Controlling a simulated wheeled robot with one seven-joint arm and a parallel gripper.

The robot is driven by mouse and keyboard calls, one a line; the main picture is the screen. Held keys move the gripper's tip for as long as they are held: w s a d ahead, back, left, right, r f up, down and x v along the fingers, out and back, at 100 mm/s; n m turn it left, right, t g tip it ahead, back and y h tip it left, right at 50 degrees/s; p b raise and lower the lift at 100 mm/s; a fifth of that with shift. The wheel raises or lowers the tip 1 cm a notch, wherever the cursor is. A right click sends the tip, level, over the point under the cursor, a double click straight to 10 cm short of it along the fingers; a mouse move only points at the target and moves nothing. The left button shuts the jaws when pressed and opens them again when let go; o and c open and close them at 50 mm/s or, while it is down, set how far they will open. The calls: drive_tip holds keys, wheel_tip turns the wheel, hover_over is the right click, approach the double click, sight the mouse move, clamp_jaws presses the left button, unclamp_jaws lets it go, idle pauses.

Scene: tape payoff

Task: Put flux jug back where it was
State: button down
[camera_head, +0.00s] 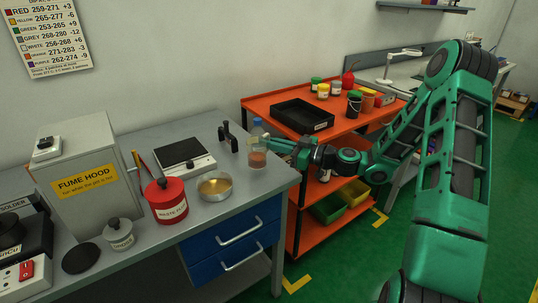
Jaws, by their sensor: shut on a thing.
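The flux jug (258,158) appears to be the clear container with a blue cap and orange-brown contents at the right end of the grey bench (135,250). My gripper (273,143) reaches in from the right and is shut on the jug's upper part. The jug looks upright. I cannot tell whether its base touches the bench top. The fingertips are small and partly merge with the jug, so the exact grip is hard to see. No lettering on the jug is readable.
A glass dish (214,187) of amber liquid and a red waste can (167,201) stand left of the jug. A scale-like device (184,155) and black stand (228,137) are behind. The orange cart (257,104) holds a black tray (302,117) and several jars.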

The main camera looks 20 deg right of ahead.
drive_tip(key=shift+w+d+f, duration=0.1)
drive_tip(key=shift+f, duration=1.95)
drive_tip(key=c, duration=1.9)
unclamp_jaws()
drive_tip(key=shift+f, duration=0.1)
drive_tip(key=v, duration=1.2)
